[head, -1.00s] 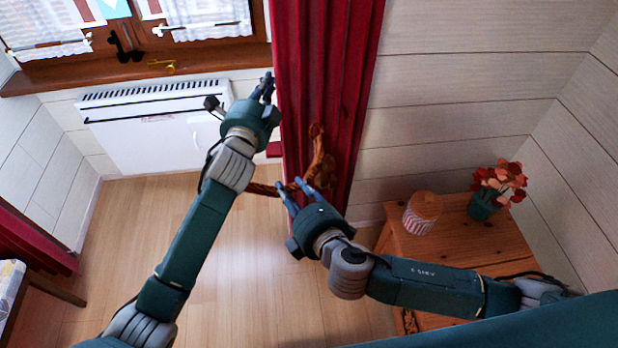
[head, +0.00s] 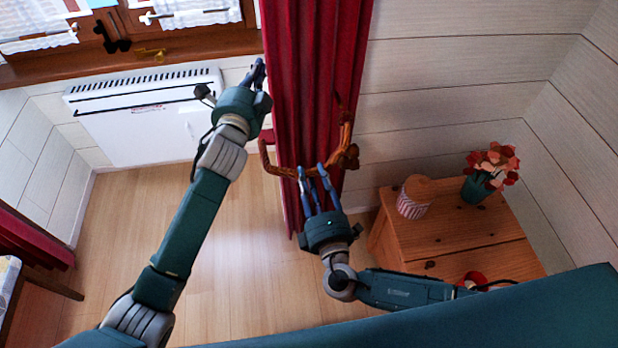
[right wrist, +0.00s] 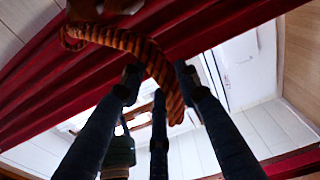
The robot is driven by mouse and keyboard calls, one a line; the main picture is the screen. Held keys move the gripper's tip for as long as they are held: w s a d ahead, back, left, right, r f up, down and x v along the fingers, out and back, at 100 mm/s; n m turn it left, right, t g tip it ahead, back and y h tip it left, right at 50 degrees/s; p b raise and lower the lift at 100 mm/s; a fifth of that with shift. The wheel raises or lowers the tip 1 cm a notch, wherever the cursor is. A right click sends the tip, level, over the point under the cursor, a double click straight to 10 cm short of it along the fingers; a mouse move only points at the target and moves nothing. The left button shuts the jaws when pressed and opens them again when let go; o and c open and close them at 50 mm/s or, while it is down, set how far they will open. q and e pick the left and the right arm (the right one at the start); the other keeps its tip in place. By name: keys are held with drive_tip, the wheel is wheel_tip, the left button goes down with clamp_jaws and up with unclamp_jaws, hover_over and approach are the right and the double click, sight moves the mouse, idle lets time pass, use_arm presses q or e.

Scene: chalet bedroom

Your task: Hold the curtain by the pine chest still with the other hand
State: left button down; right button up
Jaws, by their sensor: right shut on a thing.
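The red curtain (head: 315,80) hangs in folds beside the window. An orange-brown rope tieback (head: 282,172) lies in a loose U across its front, its left end rising past the curtain's left edge. My right gripper (head: 313,170) is shut on the rope at the low part of the U; the rope also crosses its fingers in the right wrist view (right wrist: 155,60). My left gripper (head: 258,70) is at the curtain's left edge, higher up, fingertips close together; whether cloth is between them is unclear. The pine chest (head: 440,230) stands right of the curtain.
On the chest are a striped jar (head: 413,198) with a brown lid, a green pot of red flowers (head: 490,172) and a red item partly hidden by my right arm. A white heater (head: 145,115) is under the window. The wooden floor (head: 225,270) is clear.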

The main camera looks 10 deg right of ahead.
drive_tip(key=w+f, duration=0.2)
drive_tip(key=w, duration=0.6)
drive_tip(key=shift+w, duration=0.2)
idle(0.7)
idle(0.5)
drive_tip(key=o, duration=1.3)
drive_tip(key=s, duration=1.2)
drive_tip(key=shift+d, duration=0.25)
